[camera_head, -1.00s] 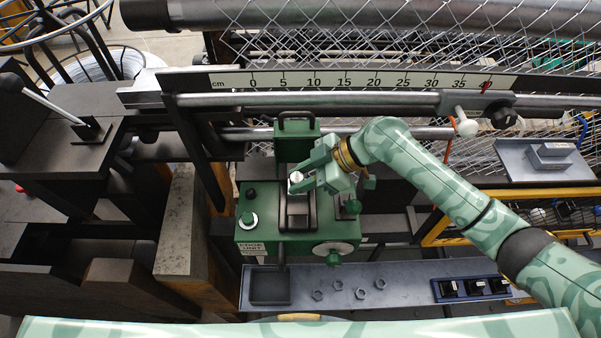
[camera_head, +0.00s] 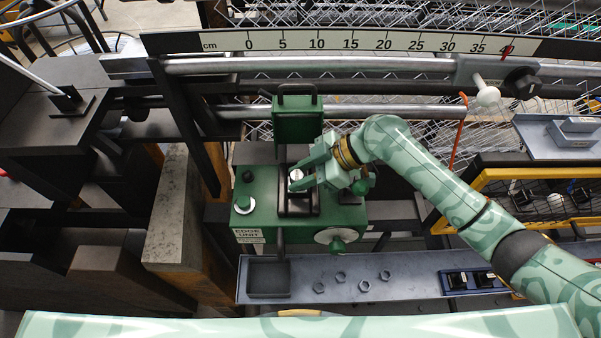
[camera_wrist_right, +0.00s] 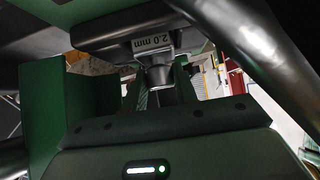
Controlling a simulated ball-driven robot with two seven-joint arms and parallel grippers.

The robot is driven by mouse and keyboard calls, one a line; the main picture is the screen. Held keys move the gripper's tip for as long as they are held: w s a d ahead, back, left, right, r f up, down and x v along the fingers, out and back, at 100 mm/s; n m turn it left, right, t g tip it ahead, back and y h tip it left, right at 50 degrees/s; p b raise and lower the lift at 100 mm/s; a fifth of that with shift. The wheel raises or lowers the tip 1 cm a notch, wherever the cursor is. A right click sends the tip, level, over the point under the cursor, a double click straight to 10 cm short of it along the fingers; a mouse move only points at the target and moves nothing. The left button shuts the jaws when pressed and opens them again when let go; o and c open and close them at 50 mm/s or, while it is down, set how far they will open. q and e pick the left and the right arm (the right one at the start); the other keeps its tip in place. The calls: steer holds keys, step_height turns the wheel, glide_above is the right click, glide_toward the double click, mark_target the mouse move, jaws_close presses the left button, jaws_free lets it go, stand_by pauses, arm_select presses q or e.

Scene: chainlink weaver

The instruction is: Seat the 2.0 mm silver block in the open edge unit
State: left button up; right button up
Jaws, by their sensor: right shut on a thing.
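The green edge unit (camera_head: 265,216) stands in the middle of the head view, its hinged lid (camera_head: 298,125) raised at the back. My right gripper (camera_head: 299,181) is over the unit's dark central slot and shut on the silver block (camera_head: 295,175). In the right wrist view the silver block (camera_wrist_right: 155,44) shows its "2.0 mm" label and sits at the fingertips (camera_wrist_right: 161,80). Whether the block touches the slot is hidden. My left gripper is not in view.
A grey shelf (camera_head: 410,290) in front carries several nuts, a dark square tray (camera_head: 268,280) and a blue switch box (camera_head: 470,280). A cm scale rail (camera_head: 350,41) and rods run behind the unit.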

steer(key=o, duration=1)
steer(key=shift+d, duration=0.1)
steer(key=shift+o, duration=0.2)
steer(key=p+v, duration=0.4)
steer(key=v, duration=0.3)
steer(key=shift+d+r+p, duration=0.15)
steer(key=shift+d+p, duration=0.05)
steer(key=shift+p, duration=0.2)
steer(key=shift+a, duration=0.1)
steer(key=shift+r, duration=0.1)
